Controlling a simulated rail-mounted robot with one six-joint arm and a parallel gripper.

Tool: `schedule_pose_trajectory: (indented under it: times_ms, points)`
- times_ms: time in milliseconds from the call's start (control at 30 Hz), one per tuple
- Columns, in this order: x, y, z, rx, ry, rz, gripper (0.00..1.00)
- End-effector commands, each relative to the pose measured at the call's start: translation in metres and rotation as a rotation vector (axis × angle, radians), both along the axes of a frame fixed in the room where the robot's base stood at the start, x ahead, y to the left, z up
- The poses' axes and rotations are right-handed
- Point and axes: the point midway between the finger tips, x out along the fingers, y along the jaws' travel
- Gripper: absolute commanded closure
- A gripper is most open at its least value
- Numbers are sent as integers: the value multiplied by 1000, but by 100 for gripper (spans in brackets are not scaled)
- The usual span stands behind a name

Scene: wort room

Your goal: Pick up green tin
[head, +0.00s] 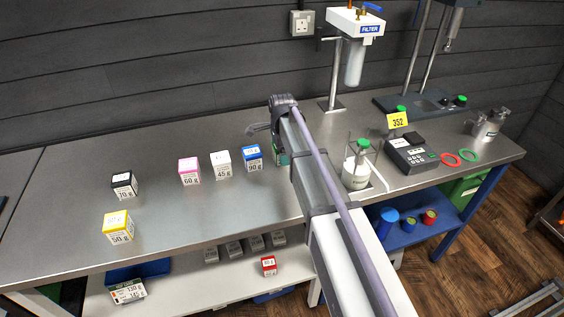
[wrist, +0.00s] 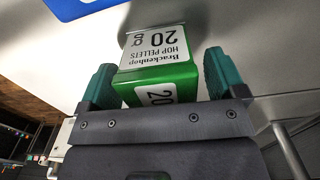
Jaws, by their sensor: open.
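The green tin (wrist: 150,88) is a small box with a white label reading Brackenhop hop pellets 20 g. In the wrist view it stands between the two teal fingers of my gripper (wrist: 160,63), which are open. In the head view the tin (head: 282,158) stands on the steel bench just right of the blue tin, mostly hidden by my arm.
A blue 90 g tin (head: 252,158) stands close on the left, then a white tin (head: 221,165) and a pink tin (head: 189,171). Black (head: 124,185) and yellow (head: 118,227) tins stand farther left. A glass vessel (head: 357,170) and a scale (head: 411,155) are right of my arm.

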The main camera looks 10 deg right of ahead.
Motion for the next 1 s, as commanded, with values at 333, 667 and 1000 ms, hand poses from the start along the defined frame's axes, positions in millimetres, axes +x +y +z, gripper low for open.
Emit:
schedule_pose_trajectory:
  times_ms: [333,667,1000]
  points:
    - [0,0,-12,0,0,0,17]
    - [0,0,-12,0,0,0,49]
    - [0,0,-12,0,0,0,67]
